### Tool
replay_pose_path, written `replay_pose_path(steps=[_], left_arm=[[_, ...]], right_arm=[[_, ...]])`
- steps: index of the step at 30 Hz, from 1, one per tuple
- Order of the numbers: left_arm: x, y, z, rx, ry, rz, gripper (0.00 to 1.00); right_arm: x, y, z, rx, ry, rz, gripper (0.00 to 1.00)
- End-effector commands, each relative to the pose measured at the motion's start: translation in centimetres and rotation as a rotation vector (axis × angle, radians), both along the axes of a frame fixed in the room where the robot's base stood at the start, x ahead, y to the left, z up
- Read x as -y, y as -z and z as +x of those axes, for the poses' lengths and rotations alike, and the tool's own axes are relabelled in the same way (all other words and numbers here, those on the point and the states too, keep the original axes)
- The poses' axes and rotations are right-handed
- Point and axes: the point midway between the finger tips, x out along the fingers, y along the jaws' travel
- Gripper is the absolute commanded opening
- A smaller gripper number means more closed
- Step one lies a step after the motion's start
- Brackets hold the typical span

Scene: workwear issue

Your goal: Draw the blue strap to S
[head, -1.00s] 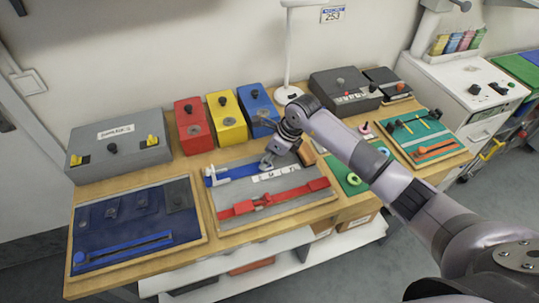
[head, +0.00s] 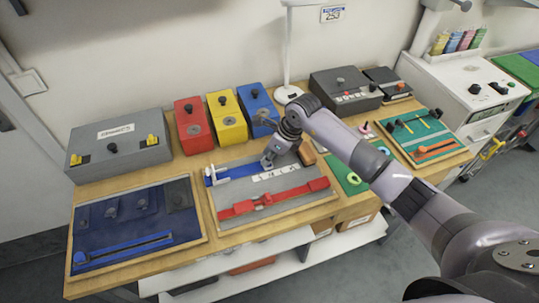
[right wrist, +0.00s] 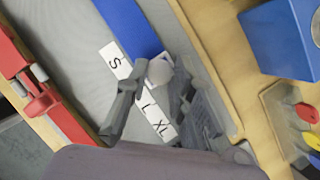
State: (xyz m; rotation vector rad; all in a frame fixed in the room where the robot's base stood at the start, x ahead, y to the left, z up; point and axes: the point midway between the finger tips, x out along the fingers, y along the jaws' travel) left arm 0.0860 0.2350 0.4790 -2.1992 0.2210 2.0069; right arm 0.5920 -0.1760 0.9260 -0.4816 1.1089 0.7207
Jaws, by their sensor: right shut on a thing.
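The blue strap (head: 240,170) lies along the back of the grey board (head: 225,198), with a white buckle (head: 209,176) near its left end. My right gripper (head: 267,160) is at the strap's right end, just behind the white size strip (head: 275,173). In the right wrist view its fingers (right wrist: 157,76) are closed around a pale rounded piece at the end of the blue strap (right wrist: 133,28). The S label (right wrist: 115,62) shows beside the strap, and L and XL show further along; the fingers cover the M there. My left gripper is not in view.
A red strap (head: 275,198) lies on the front of the same board. A navy board (head: 135,225) is to the left and a green board (head: 350,175) to the right. Red, yellow and blue boxes (head: 260,110) stand behind.

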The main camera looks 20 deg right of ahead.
Motion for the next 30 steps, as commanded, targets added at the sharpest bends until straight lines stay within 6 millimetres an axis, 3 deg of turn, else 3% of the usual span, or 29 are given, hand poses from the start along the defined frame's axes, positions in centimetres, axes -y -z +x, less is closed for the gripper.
replay_pose_path(steps=[5, 13, 21, 22, 30], left_arm=[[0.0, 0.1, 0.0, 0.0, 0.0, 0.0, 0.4], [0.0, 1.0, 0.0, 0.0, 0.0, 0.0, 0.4], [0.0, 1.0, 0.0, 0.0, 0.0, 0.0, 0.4], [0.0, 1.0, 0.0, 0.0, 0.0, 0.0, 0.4], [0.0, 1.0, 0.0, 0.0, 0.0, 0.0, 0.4]], right_arm=[[-0.3, 0.0, 0.0, 0.002, -0.001, 0.001, 0.0], [-3.9, 0.0, -0.1, 0.002, -0.002, 0.002, 0.0], [-4.2, -0.1, -0.2, 0.0, -0.002, 0.005, 0.0], [-4.2, -0.1, -0.2, 0.0, -0.002, 0.005, 0.23], [-4.1, 0.0, -0.2, 0.0, -0.002, 0.003, 0.41]])
